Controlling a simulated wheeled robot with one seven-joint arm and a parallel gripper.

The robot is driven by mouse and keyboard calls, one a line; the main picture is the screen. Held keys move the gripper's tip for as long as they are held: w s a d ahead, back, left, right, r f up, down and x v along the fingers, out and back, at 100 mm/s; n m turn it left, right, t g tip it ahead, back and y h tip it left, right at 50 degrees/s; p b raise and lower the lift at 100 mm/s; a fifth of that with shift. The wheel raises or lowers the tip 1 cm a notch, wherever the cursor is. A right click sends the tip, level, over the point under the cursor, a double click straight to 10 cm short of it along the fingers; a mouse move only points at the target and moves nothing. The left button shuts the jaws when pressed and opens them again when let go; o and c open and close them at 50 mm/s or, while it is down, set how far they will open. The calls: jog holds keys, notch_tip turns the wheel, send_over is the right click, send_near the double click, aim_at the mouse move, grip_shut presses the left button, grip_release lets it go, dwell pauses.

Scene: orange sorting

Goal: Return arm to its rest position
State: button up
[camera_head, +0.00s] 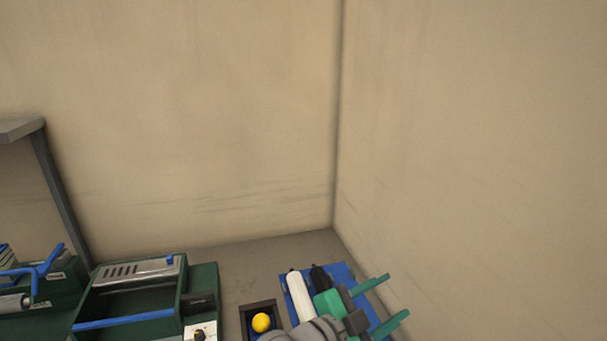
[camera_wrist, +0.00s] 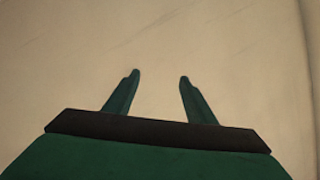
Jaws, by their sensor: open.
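My gripper (camera_head: 390,302) is at the lower right in the head view, with its two green fingers apart and pointing right toward the wall. In the wrist view my gripper (camera_wrist: 160,78) is open and empty, with only the plain beige wall beyond the fingertips. Part of my grey and green arm covers the lower middle of the head view. An orange (camera_head: 261,322) sits in a small dark box (camera_head: 245,312) just left of my arm.
A blue mat (camera_head: 340,270) lies partly under my arm, with a white object (camera_head: 299,296) on it. A green tray (camera_head: 204,285) with a blue bar stands left. A grey shelf frame (camera_head: 60,190) rises at far left. Beige walls (camera_head: 470,150) meet in a corner behind.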

jog(key=s+a+f+n+t+y, duration=0.4)
jog(key=s+f+n+y, duration=0.15)
jog(key=f+n, duration=0.45)
jog(key=s+a+f+n+t+y, duration=0.4)
jog(key=s+f+n+y, duration=0.15)
jog(key=f+n, duration=0.45)
jog(key=s+a+f, duration=0.2)
jog(key=s, duration=0.5)
jog(key=s+a+f+m+g+y, duration=0.1)
jog(key=s+a+f, duration=0.2)
jog(key=s, duration=0.5)
jog(key=s+a+f+m+g+y, duration=0.1)
jog(key=s+a+f, duration=0.1)
jog(key=s, duration=0.6)
jog(key=shift+s+a+f, duration=0.15)
jog(key=shift+s+a, duration=0.1)
jog(key=shift+a, duration=0.45)
jog(key=shift+w, duration=0.2)
jog(key=shift+s+d, duration=0.1)
jog(key=shift+s, duration=0.05)
